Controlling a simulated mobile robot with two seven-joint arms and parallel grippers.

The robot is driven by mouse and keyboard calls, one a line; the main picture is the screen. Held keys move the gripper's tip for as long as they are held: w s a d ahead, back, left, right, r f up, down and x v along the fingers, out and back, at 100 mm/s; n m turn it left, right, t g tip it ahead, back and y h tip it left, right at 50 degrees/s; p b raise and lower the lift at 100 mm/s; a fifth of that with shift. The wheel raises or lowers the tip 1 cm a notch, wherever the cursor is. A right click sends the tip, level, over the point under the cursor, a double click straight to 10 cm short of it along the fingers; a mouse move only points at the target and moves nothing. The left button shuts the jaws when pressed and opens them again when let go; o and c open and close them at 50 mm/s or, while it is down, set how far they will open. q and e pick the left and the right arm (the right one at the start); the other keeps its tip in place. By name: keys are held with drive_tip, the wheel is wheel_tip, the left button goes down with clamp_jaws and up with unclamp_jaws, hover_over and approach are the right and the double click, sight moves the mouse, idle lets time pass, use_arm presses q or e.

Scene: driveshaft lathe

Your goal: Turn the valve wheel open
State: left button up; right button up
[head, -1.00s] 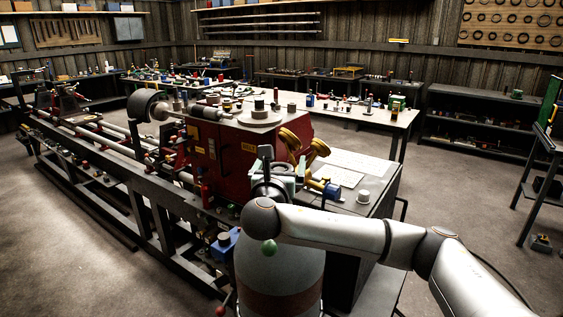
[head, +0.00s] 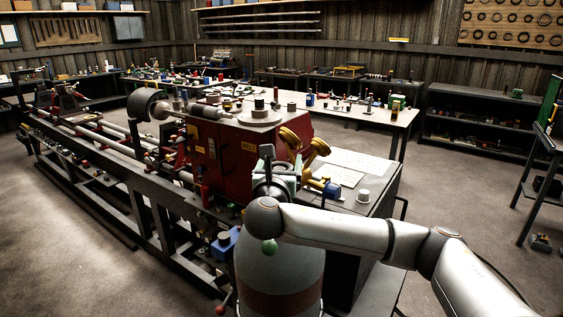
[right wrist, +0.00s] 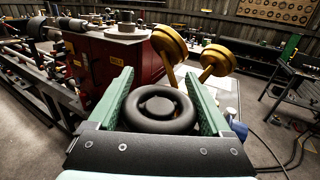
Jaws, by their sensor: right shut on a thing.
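The valve wheel (right wrist: 158,108) is a black ring with a round hub, seen in the right wrist view. My right gripper (right wrist: 159,84) has its two green fingers on either side of the ring and is shut on it. In the head view my right gripper (head: 282,178) is small and partly hidden by my own wrist, beside the red machine housing (head: 232,150). The wheel cannot be made out clearly there. My left gripper is in neither view.
Two yellow round-headed parts (head: 290,138) stand just beyond the gripper; they also show in the right wrist view (right wrist: 168,42). A blue part (head: 333,191) and a white cup-like piece (head: 363,196) are to the right. The long lathe bed runs left. Floor at right is open.

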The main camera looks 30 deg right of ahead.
drive_tip(key=shift+y, duration=0.3)
drive_tip(key=n+t+y, duration=0.1)
drive_tip(key=y, duration=0.1)
drive_tip(key=n+t+y, duration=0.1)
drive_tip(key=n+y, duration=0.1)
drive_tip(key=a+n+t+y, duration=0.1)
drive_tip(key=n+y, duration=0.1)
drive_tip(key=shift+w+a+t+y, duration=0.1)
drive_tip(key=shift+w+t+y, duration=0.2)
drive_tip(key=a+n+g+y+b, duration=0.1)
drive_tip(key=n+g+y, duration=0.1)
drive_tip(key=n+y, duration=0.2)
drive_tip(key=s+a+n+g+y+b, duration=0.1)
drive_tip(key=n+g+y, duration=0.2)
drive_tip(key=y, duration=0.6)
drive_tip(key=a+n+g+y+b, duration=0.1)
drive_tip(key=a+n+g+y, duration=0.1)
drive_tip(key=n+y, duration=0.4)
drive_tip(key=shift+s+n+g, duration=0.15)
drive_tip(key=shift+n+g, duration=0.15)
drive_tip(key=shift+n, duration=0.4)
drive_tip(key=shift+s+y, duration=0.1)
drive_tip(key=shift+y, duration=0.2)
drive_tip(key=o, duration=1.2)
drive_tip(key=shift+g, duration=0.3)
drive_tip(key=shift+c, duration=0.2)
